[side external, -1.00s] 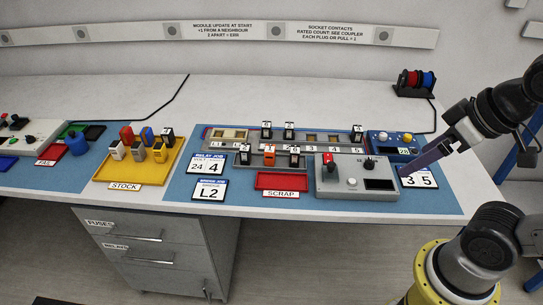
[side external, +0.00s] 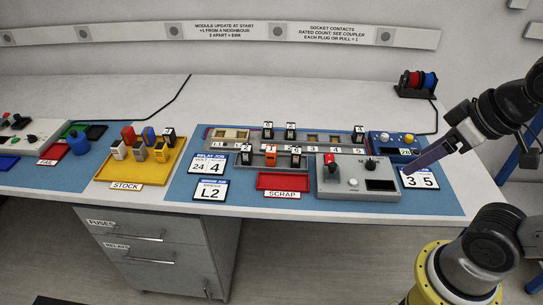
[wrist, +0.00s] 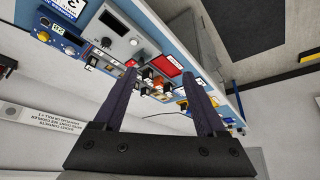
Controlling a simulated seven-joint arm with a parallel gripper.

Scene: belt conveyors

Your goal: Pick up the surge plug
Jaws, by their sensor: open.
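Small coloured plugs stand in the yellow stock tray (side external: 106,171): a red one (side external: 128,134), a blue one (side external: 149,136), and several pale, yellow and dark ones. An orange plug (side external: 269,158) stands in the front row of the grey socket rack (side external: 345,150), between dark plugs with white tops. I cannot tell which plug is the surge plug. My gripper (side external: 424,160) is over the right end of the bench, well to the right of the rack and the tray. In the wrist view its two purple fingers (wrist: 160,76) are apart with nothing held between them.
A red scrap tray (side external: 284,181) lies in front of the rack. A grey box with a red switch (side external: 358,176) and a blue box with knobs (side external: 392,145) stand at the rack's right. Wire spools (side external: 417,80) stand at the back right. The back of the bench is mostly clear.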

